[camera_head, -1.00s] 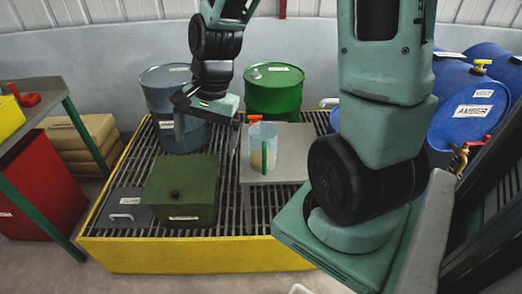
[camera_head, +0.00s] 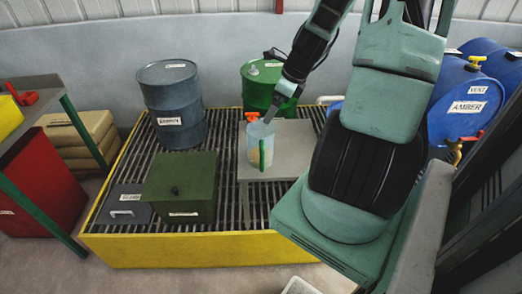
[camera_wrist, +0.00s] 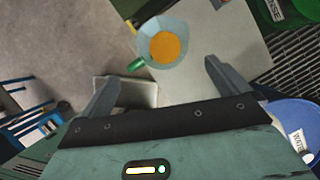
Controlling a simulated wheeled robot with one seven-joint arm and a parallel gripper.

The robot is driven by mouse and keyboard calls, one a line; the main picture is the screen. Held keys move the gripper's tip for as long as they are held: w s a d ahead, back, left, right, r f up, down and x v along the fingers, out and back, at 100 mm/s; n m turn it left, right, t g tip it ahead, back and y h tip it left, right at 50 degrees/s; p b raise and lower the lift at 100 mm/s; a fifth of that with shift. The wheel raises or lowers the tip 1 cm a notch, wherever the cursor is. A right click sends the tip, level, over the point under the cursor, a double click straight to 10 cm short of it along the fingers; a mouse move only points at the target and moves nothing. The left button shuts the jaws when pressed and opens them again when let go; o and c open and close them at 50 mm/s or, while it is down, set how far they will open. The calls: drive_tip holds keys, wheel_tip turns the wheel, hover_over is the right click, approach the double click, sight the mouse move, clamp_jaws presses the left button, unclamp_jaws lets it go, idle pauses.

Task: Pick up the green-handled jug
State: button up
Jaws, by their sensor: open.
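The green-handled jug (camera_head: 256,140) stands upright on a grey raised plate (camera_head: 292,160) on the yellow-rimmed grating. It is clear with yellowish contents low inside, and its green handle (camera_head: 263,154) faces the head camera. My gripper (camera_head: 272,110) is just behind and above the jug in the head view. In the wrist view its fingers (camera_wrist: 163,76) are spread and empty, with the jug beyond the gap between them.
A small orange piece (camera_head: 251,115) shows at the jug's rim. A dark green box (camera_head: 180,188) stands left of the plate. A blue-grey drum (camera_head: 173,95) and green drum (camera_head: 256,75) stand behind. Blue drums (camera_head: 468,105) lie at right. A green-legged table (camera_head: 50,90) is at left.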

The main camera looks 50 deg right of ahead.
sight(260, 133)
drive_tip(key=shift+d+p+x, duration=0.15)
drive_tip(key=shift+p+x, duration=0.05)
drive_tip(key=shift+x, duration=3.15)
drive_tip(key=shift+d+p+x, duration=0.1)
drive_tip(key=shift+p+x, duration=0.05)
drive_tip(key=shift+x, duration=3.25)
drive_tip(key=c, duration=1.4)
drive_tip(key=shift+c, duration=0.2)
